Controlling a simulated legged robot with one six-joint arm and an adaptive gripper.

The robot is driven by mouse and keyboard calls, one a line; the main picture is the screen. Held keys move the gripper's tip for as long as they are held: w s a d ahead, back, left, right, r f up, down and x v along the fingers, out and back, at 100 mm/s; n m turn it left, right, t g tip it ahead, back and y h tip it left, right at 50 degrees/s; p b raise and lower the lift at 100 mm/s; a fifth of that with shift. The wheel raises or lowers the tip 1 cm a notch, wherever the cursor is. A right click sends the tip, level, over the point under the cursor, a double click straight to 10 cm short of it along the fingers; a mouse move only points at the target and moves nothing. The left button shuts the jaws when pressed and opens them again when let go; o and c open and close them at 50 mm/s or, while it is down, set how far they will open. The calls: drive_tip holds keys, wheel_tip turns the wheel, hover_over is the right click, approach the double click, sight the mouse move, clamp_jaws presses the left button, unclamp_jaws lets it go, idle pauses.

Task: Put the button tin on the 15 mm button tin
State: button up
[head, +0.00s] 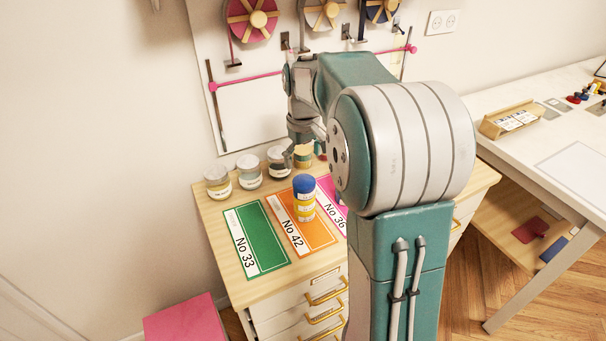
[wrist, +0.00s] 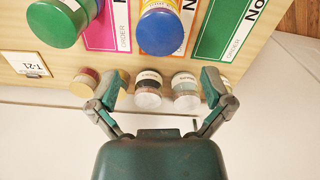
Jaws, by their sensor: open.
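Several small tins or jars stand on the wooden drawer cabinet; their labels are too small to read, so I cannot tell which is the 15 mm button tin. A green-lidded tin (wrist: 55,24) stands beside the pink mat. Pale-lidded jars (head: 249,172) line the back edge. My gripper (wrist: 163,80) is open and empty; in the wrist view, two pale-lidded jars (wrist: 148,90) appear between its fingers.
A green No 33 mat (head: 256,238) and a pink No 36 mat (head: 330,205) flank the orange one. A pegboard with ribbon spools (head: 251,18) rises behind the cabinet. A white table (head: 540,110) stands at right. A T-21 card (wrist: 27,64) lies near the cabinet edge.

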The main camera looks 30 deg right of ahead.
sight(303, 180)
drive_tip(key=s+a+r+t, duration=0.1)
drive_tip(key=s+a+r, duration=0.35)
drive_tip(key=r, duration=0.25)
drive_tip(key=s+a+f+m+t, duration=0.1)
drive_tip(key=s+a, duration=0.3)
drive_tip(key=s, duration=0.5)
drive_tip(key=s+a+f+t, duration=0.1)
drive_tip(key=s+a+t, duration=0.2)
drive_tip(key=s, duration=0.7)
drive_tip(key=shift+a+f+m+t, duration=0.3)
drive_tip(key=shift+a+m, duration=0.1)
drive_tip(key=shift+a, duration=0.25)
